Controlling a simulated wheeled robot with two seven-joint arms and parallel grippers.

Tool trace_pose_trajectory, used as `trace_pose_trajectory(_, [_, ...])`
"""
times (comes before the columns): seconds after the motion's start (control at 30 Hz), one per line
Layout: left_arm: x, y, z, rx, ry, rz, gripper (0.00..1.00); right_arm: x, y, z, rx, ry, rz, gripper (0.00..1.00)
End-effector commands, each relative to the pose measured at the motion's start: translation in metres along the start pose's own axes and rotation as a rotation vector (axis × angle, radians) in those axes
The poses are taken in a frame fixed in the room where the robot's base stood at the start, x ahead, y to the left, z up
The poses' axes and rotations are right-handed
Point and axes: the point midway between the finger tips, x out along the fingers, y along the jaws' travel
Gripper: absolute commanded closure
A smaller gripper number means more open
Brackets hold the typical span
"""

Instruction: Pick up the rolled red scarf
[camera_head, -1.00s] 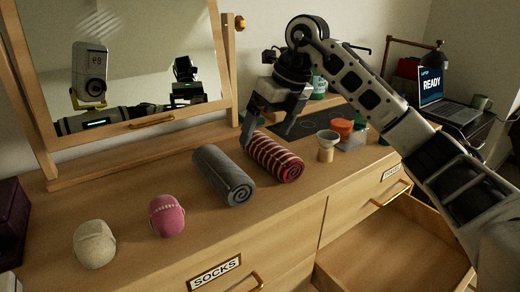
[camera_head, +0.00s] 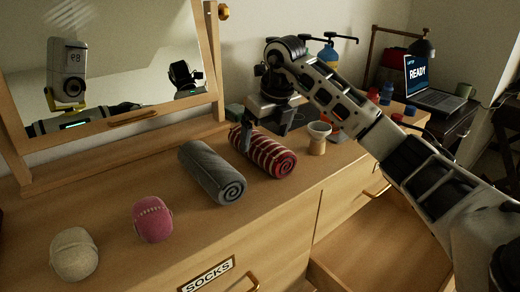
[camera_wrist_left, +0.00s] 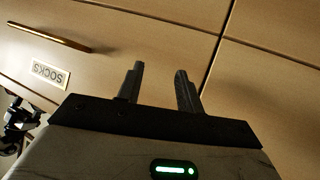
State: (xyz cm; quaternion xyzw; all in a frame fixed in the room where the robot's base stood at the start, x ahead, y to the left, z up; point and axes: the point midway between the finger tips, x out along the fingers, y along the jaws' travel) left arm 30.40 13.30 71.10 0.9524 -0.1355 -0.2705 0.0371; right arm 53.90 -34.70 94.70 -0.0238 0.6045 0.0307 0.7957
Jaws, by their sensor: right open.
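The rolled red scarf (camera_head: 276,161), with pale stripes and a spiral end, lies on the dresser top in the head view. My right gripper (camera_head: 265,138) is open and low at the scarf's far part. One finger is on its left side and the other is toward its right side. The scarf's far end is partly hidden by the gripper, and I cannot tell whether the fingers touch it. My left gripper (camera_wrist_left: 160,72) is open and empty in the left wrist view, in front of the drawer fronts.
A rolled grey scarf (camera_head: 212,174) lies close left of the red one. A pink ball-shaped bundle (camera_head: 152,219) and a cream one (camera_head: 74,254) are farther left. A small cup (camera_head: 318,138) stands right of the red scarf. The mirror (camera_head: 110,60) stands behind. An open drawer (camera_head: 375,245) is at right.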

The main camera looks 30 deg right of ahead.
Motion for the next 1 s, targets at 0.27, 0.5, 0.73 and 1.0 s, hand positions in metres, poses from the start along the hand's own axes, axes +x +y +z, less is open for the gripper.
trace_pose_trajectory(0.27, [0.000, 0.000, -0.001, 0.000, 0.001, 0.001, 0.64, 0.039, 0.000, 0.006, 0.001, 0.005, 0.002, 0.05])
trace_pose_trajectory(0.5, [0.001, 0.000, -0.001, 0.002, 0.002, 0.002, 0.64, 0.049, -0.001, 0.006, -0.001, 0.000, 0.000, 0.05])
trace_pose_trajectory(0.73, [0.001, 0.000, -0.001, 0.002, 0.002, 0.002, 0.64, 0.048, -0.001, 0.006, 0.000, 0.000, 0.000, 0.50])
trace_pose_trajectory(1.0, [0.001, 0.000, -0.001, 0.003, 0.002, 0.002, 0.64, 0.048, -0.001, 0.006, 0.000, -0.001, 0.000, 0.57])
